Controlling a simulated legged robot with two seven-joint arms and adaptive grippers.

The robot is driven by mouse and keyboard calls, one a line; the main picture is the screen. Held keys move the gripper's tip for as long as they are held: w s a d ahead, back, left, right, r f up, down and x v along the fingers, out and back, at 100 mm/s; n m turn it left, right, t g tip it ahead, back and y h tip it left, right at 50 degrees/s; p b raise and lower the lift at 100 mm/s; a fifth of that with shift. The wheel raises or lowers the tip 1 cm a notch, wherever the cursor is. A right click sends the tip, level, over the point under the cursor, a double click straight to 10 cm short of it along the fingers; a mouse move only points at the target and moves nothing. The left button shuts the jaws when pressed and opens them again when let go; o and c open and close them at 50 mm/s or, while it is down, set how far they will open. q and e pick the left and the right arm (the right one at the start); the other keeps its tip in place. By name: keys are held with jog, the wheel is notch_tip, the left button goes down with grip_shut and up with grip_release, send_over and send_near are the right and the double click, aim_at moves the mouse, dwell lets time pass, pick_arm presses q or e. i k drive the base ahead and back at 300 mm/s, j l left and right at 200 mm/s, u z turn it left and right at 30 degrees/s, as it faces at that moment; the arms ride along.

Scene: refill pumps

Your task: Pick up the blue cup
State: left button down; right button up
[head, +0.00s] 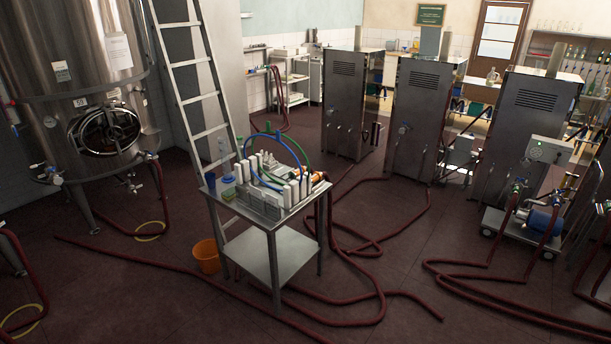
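A small dark blue cup (210,182) stands at the left edge of the metal cart's top (262,220), in the middle of the room. Right beside it is a clear container with a blue rim or lid (228,186). The cup is small in the picture, so its inside cannot be made out. Neither of my grippers shows in the head view.
The cart also bears white bottles (294,190) and blue and green hoses. An orange bucket (206,256) stands on the floor left of the cart. A ladder (195,90) leans behind. Dark red hoses (365,300) cross the floor. A steel tank (75,60) stands left.

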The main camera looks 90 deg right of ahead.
aim_at(211, 181)
jog(key=z, duration=2.4)
jog(key=i+z, duration=0.2)
jog(key=z, duration=0.25)
jog(key=i+j+z, duration=0.2)
jog(key=z, duration=0.2)
